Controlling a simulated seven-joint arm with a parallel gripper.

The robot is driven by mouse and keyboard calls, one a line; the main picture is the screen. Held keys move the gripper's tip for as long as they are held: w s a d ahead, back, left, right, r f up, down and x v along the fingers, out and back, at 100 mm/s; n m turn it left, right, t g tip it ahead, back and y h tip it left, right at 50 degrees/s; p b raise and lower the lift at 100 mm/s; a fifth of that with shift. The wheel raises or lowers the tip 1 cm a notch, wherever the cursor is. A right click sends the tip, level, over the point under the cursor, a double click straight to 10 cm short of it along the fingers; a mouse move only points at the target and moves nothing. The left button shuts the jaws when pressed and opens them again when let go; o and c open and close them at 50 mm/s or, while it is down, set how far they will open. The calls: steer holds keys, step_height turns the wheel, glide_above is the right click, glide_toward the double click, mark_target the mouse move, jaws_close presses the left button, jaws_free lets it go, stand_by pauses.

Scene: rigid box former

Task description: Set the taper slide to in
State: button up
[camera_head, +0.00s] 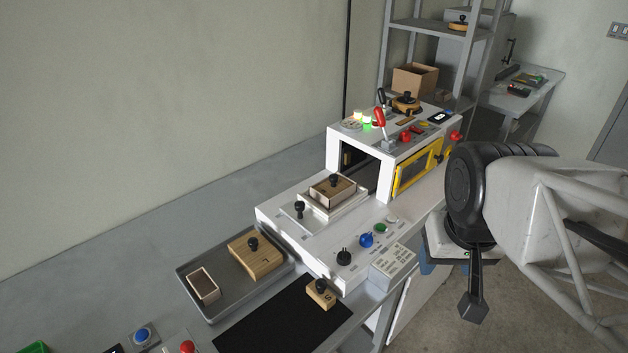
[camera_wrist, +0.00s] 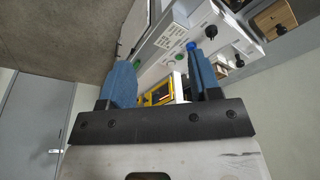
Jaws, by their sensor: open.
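The white box-forming machine (camera_head: 325,240) stands on the bench. No readable label marks the taper slide. A black knob on a stem (camera_head: 299,210) stands upright on the left of its deck, and may be the slide's handle. The blue knob also shows in the wrist view (camera_wrist: 190,46). My gripper (camera_wrist: 160,60) is open and empty, its blue fingers wide apart. It hangs right of the machine, apart from the controls; in the head view my arm mostly hides it.
A wooden box with a black-knobbed block (camera_head: 332,188) sits on the deck before the tunnel. A yellow-framed guard (camera_head: 417,167) and a red-handled lever (camera_head: 379,116) are nearby. A grey tray (camera_head: 215,312) holds wooden pieces. A black mat (camera_head: 285,320) lies in front.

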steer(key=w+a, duration=0.4)
steer(key=w, duration=0.7)
steer(key=g, duration=0.3)
glide_above(300, 202)
step_height(300, 202, down, 12)
steer(key=shift+s+d+f, duration=0.1)
steer(key=shift+d+f, duration=0.05)
steer(key=shift+f, duration=0.1)
steer(key=shift+a+f, duration=0.2)
steer(key=shift+f, duration=0.15)
steer(key=shift+f, duration=3.75)
jaws_close()
